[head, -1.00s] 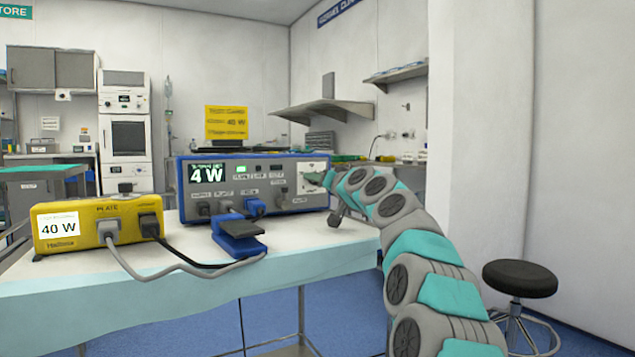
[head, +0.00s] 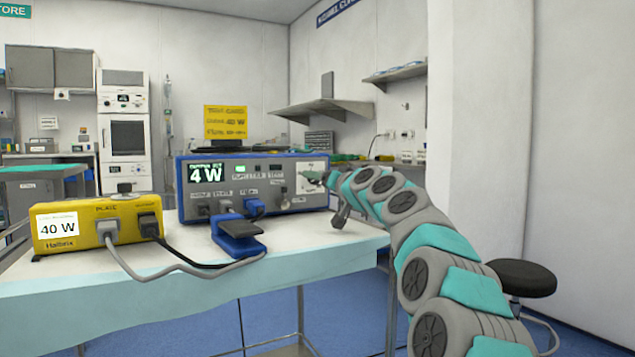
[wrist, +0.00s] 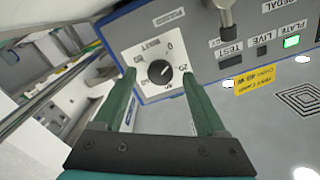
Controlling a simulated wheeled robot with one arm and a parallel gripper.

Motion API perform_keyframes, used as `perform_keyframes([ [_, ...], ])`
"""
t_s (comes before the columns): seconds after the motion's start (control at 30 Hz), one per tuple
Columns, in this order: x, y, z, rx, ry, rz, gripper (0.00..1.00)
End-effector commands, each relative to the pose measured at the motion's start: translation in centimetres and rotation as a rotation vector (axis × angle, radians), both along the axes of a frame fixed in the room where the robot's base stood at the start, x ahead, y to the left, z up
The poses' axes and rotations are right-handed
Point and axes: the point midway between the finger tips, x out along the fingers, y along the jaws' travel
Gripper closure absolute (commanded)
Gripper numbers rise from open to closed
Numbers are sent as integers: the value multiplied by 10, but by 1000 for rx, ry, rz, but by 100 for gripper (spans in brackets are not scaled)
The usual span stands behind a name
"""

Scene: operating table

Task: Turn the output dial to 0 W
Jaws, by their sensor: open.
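My gripper (wrist: 159,70) is open, with one green finger on each side of the dial. I cannot tell whether either finger touches the knob. In the head view my gripper (head: 325,179) is at the panel's right end and partly covers the scale plate (head: 311,167).
A yellow tester box (head: 55,230) marked 40 W stands at the left, with cables running from it. A blue foot pedal (head: 238,228) lies in front of the generator. A yellow card (head: 226,121) reading 40 W is behind. A black stool (head: 527,278) stands right of the table.

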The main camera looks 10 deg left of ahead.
Motion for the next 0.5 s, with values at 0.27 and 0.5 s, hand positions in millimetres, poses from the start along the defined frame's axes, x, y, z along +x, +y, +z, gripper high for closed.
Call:
perform_keyframes([
  [0.27,-23,-13,-2,1,4,4,26],
  [0.5,-41,-25,-1,0,2,2,26],
])
